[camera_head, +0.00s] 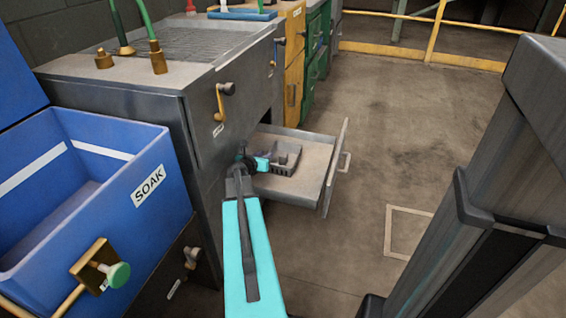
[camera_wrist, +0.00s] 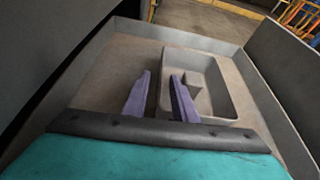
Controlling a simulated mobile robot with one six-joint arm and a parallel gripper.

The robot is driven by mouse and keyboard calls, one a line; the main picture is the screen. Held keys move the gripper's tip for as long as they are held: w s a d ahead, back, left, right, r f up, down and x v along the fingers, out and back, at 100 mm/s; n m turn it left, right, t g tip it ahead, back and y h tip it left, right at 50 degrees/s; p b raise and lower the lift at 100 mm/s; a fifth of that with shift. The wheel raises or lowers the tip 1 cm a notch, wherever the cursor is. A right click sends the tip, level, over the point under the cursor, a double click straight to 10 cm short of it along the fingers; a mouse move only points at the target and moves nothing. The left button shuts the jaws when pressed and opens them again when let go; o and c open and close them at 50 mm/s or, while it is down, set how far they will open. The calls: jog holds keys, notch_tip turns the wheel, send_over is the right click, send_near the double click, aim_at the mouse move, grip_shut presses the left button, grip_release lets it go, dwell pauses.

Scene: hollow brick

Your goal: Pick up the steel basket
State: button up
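The steel basket (camera_head: 287,163) is a small grey open-topped tray standing inside a pulled-out drawer (camera_head: 310,178). In the wrist view the basket (camera_wrist: 224,95) sits right of centre on the drawer floor (camera_wrist: 112,72), with a raised block-like part inside. My gripper (camera_head: 262,162) reaches into the drawer at the basket's left side. In the wrist view my gripper (camera_wrist: 158,92) is open, with two purple-grey fingers apart. The left finger is outside the basket and the right finger overlaps its inside, with the left wall between them. Whether they touch it is unclear.
The drawer's front panel (camera_head: 335,168) stands out into the aisle. A grey cabinet (camera_head: 200,95) rises above and left of the drawer. A blue SOAK bin (camera_head: 150,205) stands at left. The concrete floor (camera_head: 400,110) to the right is mostly clear.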

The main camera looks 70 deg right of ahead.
jog(key=shift+d, duration=0.15)
jog(key=shift+f+b+x, duration=0.2)
jog(key=shift+b+x, duration=0.8)
jog(key=shift+x, duration=0.85)
jog(key=shift+s+d+f, duration=0.1)
jog(key=shift+d+f, duration=0.1)
jog(key=shift+d, duration=0.45)
jog(key=shift+r, duration=0.1)
grip_shut()
